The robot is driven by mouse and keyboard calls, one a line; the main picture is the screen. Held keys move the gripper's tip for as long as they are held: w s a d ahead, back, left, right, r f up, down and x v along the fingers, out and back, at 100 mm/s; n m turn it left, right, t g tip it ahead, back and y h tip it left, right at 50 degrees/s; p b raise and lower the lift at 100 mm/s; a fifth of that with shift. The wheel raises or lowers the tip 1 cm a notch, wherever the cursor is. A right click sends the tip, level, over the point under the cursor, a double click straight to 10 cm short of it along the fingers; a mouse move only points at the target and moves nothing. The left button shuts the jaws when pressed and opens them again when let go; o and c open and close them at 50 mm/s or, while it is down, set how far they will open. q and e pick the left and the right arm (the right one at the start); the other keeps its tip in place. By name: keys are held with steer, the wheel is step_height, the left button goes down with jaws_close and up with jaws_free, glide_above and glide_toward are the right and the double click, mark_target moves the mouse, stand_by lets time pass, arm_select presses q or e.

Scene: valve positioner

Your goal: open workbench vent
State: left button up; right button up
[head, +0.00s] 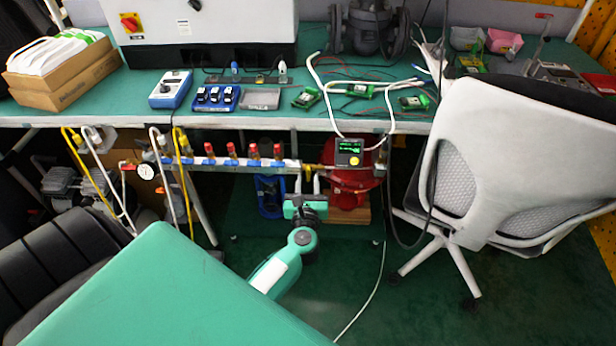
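A manifold rail (225,162) with several red-topped valves (254,152) runs under the front edge of the workbench (120,122). I cannot tell which part is the vent. My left gripper (307,178) is just below the right end of the rail, pointing away from me. Its two pale fingers stand apart with a gap between them, and I see nothing held in it. Whether the fingers touch the rail's end is too small to tell. My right gripper is not in view.
A small device with a green display (349,152) hangs right of the gripper, in front of a red body (350,187). A white chair (500,170) stands at the right, and a black seat (60,260) at the left. Hoses and a gauge (146,172) hang at the left.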

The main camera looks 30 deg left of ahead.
arm_select(q)
steer(key=shift+x, duration=0.75)
steer(key=shift+w+a, duration=0.1)
steer(key=shift+w, duration=0.05)
jaws_close()
